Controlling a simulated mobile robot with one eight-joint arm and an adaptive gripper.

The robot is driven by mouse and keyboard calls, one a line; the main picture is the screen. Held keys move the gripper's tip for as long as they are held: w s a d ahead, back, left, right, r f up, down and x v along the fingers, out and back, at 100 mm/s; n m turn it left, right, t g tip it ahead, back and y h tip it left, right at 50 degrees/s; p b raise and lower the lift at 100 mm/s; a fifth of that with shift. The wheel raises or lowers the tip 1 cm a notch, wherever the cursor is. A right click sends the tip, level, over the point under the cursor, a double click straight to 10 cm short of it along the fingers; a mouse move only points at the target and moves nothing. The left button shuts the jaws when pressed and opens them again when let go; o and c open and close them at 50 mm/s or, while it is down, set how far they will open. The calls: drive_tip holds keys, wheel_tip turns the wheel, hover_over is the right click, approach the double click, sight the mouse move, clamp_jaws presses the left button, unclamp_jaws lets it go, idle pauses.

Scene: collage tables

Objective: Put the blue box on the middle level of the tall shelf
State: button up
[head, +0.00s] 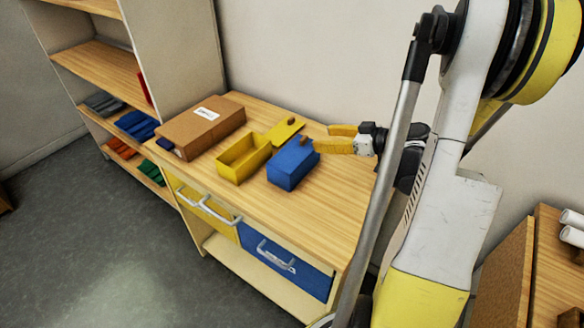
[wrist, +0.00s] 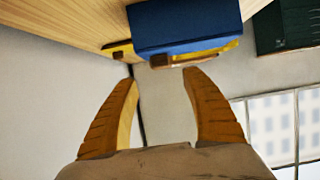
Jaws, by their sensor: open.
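The blue box (head: 293,165) stands on the wooden tabletop, with a small brown knob on top. It also shows in the wrist view (wrist: 185,27), just beyond my fingertips. My gripper (head: 325,140) is open and empty, with its yellow fingers beside the right of the box, near its top. The fingers also show in the wrist view (wrist: 160,75), spread apart with a gap before the box. I cannot tell whether a finger touches it. The tall shelf (head: 100,70) stands at the left; its middle board (head: 100,72) looks mostly bare.
An open yellow box (head: 243,158) with its yellow lid (head: 285,131) behind it sits left of the blue box. A brown carton (head: 202,126) lies farther left. Folded cloths (head: 137,124) fill lower shelf levels. Drawers with handles (head: 275,255) face the table's front. Another wooden unit stands at right.

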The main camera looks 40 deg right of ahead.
sight(306, 138)
drive_tip(key=x, duration=0.3)
drive_tip(key=shift+f+b, duration=0.1)
drive_tip(key=shift+b, duration=0.2)
drive_tip(key=b+x, duration=0.2)
drive_tip(key=x, duration=0.2)
drive_tip(key=shift+a+f, duration=0.15)
drive_tip(key=shift+w+a, duration=0.1)
drive_tip(key=shift+w, duration=0.3)
clamp_jaws()
